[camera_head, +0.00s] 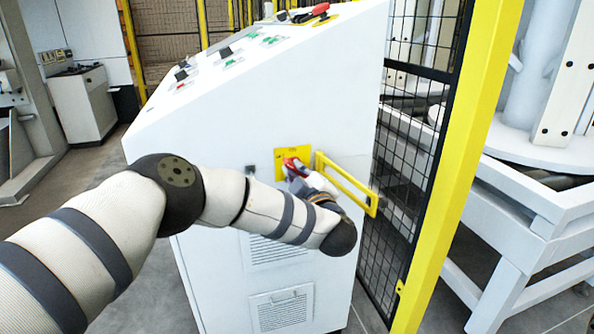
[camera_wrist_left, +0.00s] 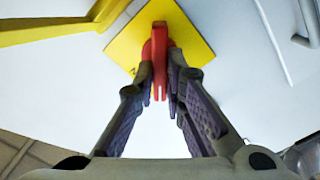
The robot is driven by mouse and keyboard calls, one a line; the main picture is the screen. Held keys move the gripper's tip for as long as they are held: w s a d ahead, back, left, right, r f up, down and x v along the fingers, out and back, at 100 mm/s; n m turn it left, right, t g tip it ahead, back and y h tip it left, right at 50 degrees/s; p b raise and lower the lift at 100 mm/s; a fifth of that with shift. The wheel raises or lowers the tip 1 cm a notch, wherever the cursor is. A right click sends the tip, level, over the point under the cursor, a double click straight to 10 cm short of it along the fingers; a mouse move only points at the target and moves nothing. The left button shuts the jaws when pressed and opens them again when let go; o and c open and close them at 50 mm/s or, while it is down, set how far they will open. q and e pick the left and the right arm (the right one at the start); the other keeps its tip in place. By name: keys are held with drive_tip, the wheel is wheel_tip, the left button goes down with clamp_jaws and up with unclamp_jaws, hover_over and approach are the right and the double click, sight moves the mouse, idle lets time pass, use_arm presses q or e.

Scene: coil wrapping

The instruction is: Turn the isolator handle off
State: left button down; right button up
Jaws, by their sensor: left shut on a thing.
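The red isolator handle (camera_head: 291,166) sits on a yellow plate (camera_head: 281,157) on the side of the white control cabinet (camera_head: 318,98). In the left wrist view the red handle (camera_wrist_left: 159,62) stands out in front of the yellow plate (camera_wrist_left: 190,38), which appears turned like a diamond. My left gripper (camera_wrist_left: 160,92) has its fingers on both sides of the handle and is shut on it. In the head view my left forearm and wrist hide most of the gripper (camera_head: 299,174). My right gripper shows in neither view.
A yellow bar (camera_head: 345,184) sticks out just right of the handle, close to my wrist. A yellow post (camera_head: 456,165) and black mesh fence (camera_head: 408,150) stand right of the cabinet. A red-topped control (camera_head: 320,9) is on the cabinet top. Grey floor shows at left.

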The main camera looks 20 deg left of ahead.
use_arm(q)
drive_tip(key=n, duration=0.4)
drive_tip(key=shift+f+n, duration=0.15)
drive_tip(key=shift+n, duration=0.15)
drive_tip(key=shift+f+n, duration=0.15)
drive_tip(key=shift+n, duration=1.65)
drive_tip(key=c, duration=1.7)
unclamp_jaws()
drive_tip(key=shift+o, duration=0.2)
drive_tip(key=shift+s, duration=0.1)
